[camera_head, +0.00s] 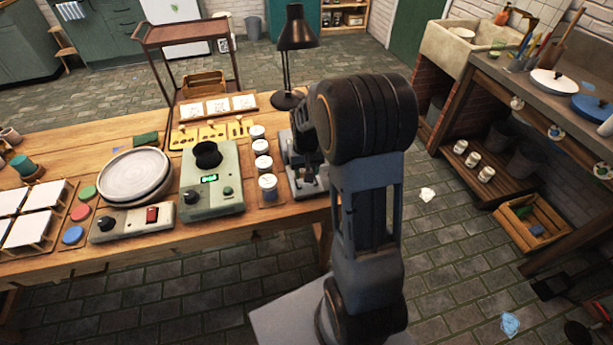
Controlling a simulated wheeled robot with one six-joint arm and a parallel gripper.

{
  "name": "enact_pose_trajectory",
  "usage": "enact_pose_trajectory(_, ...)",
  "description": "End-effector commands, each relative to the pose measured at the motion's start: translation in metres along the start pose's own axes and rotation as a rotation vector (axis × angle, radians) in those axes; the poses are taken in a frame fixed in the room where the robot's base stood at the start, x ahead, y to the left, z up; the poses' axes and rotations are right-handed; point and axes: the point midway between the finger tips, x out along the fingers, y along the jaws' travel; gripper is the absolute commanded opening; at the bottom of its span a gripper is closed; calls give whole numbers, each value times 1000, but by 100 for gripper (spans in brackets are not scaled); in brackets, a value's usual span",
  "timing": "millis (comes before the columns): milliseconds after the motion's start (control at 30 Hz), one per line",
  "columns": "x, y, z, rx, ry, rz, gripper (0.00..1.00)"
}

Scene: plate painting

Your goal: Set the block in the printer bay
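No single block is marked out for certain. Several small yellow pieces (212,133) with dark marks or knobs lie in a row on a wooden board at the back of the workbench, and one of them may be the block. A dark machine with a pale grey base (303,182) stands at the bench's right end, partly behind my arm. It may be the printer, and its bay cannot be made out. My arm rises in front of the bench's right end and hides part of it. Dark parts near the machine may include my gripper (309,158); its fingers and any held thing cannot be made out.
A green device (212,180) with a lit display stands mid-bench. Several lidded jars (263,163) stand between it and the machine. A round grey wheel (134,174), a control box (132,223) and white tiles (28,230) are to the left. A black lamp (297,35) stands behind.

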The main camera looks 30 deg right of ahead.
Motion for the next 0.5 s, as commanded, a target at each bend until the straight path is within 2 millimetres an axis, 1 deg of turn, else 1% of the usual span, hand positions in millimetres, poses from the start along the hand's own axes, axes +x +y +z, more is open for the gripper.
enact_pose_trajectory(267,10,4,-8,2,-1,0,26)
enact_pose_trajectory(367,20,5,-10,1,-2,0,26)
enact_pose_trajectory(500,39,5,-10,1,-3,0,26)
